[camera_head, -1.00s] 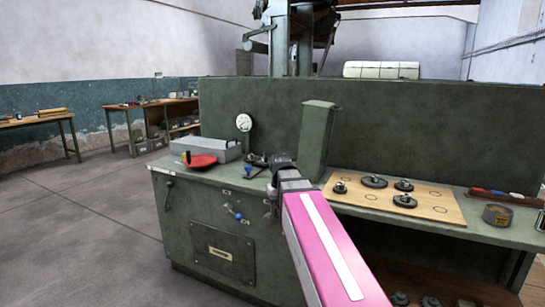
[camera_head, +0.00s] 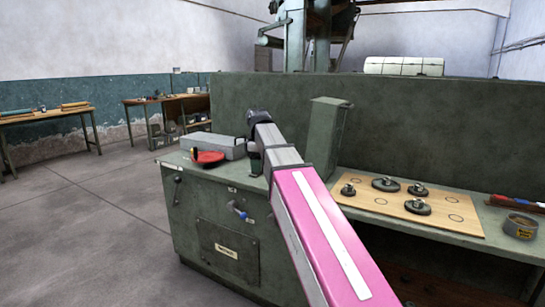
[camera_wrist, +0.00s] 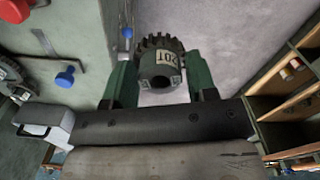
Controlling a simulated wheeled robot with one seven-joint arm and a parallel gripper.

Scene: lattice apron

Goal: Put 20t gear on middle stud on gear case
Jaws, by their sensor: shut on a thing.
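My gripper (camera_wrist: 160,78) shows in the wrist view, its green fingers shut on a dark toothed gear (camera_wrist: 160,52). The gear has a pale label that reads 20T, upside down, and a round hub facing the camera. In the head view my pink and grey arm reaches over the green bench (camera_head: 210,222), with the wrist raised in front of its back panel; the fingers and held gear cannot be made out there. I cannot clearly identify the gear case or its middle stud in either view; the arm covers part of the bench top.
A wooden board (camera_head: 370,200) with several gears lies on the right bench top, near a tin (camera_head: 520,227). A grey box (camera_head: 212,145) and red object (camera_head: 207,157) sit at left. A green post (camera_head: 325,140) stands behind my arm. Blue (camera_wrist: 65,77) and red knobs show in the wrist view.

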